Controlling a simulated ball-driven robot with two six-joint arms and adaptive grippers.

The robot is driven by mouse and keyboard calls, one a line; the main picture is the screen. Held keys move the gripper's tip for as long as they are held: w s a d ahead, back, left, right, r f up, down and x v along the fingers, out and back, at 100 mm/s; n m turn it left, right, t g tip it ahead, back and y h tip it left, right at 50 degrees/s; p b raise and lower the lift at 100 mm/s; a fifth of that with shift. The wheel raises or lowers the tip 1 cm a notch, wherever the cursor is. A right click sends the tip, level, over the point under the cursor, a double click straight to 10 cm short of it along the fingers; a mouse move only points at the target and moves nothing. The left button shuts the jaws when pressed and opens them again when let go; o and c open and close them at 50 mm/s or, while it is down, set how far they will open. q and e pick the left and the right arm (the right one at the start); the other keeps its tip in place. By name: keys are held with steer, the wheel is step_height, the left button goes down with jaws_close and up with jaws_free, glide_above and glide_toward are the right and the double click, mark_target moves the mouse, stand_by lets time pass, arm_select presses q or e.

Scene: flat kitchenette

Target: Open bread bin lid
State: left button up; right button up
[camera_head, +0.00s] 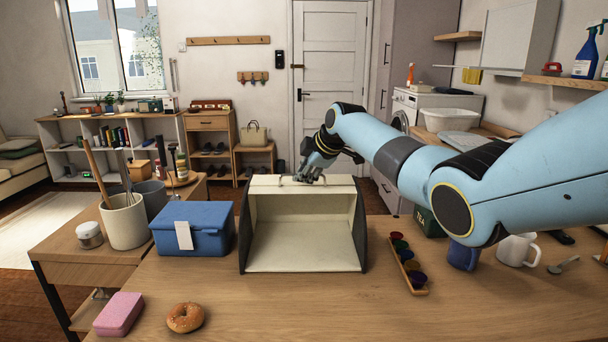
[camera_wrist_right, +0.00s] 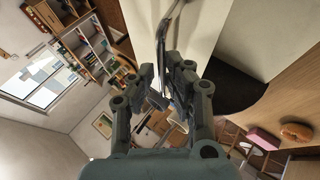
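The bread bin (camera_head: 305,246) stands on the wooden table with its front open and its pale, empty inside showing. Its cream lid (camera_head: 340,184) is raised at the top, with a thin metal handle (camera_head: 285,182) on it. My right gripper (camera_head: 309,177) is at this handle, reaching in from the right above the bin. In the right wrist view, the handle (camera_wrist_right: 161,35) runs between the narrowed fingers of my right gripper (camera_wrist_right: 163,75), which look shut on it. The contact itself is partly hidden. My left gripper is in neither view.
A blue box (camera_head: 193,228) stands close left of the bin. A rack of small coloured cups (camera_head: 408,263) stands close right, with a white mug (camera_head: 517,250) farther right. A bagel (camera_head: 185,317) and a pink box (camera_head: 119,314) lie front left. The table's front middle is clear.

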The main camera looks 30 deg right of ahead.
steer(key=shift+o, duration=1.4)
steer(key=shift+s, duration=0.1)
steer(key=v, duration=1.2)
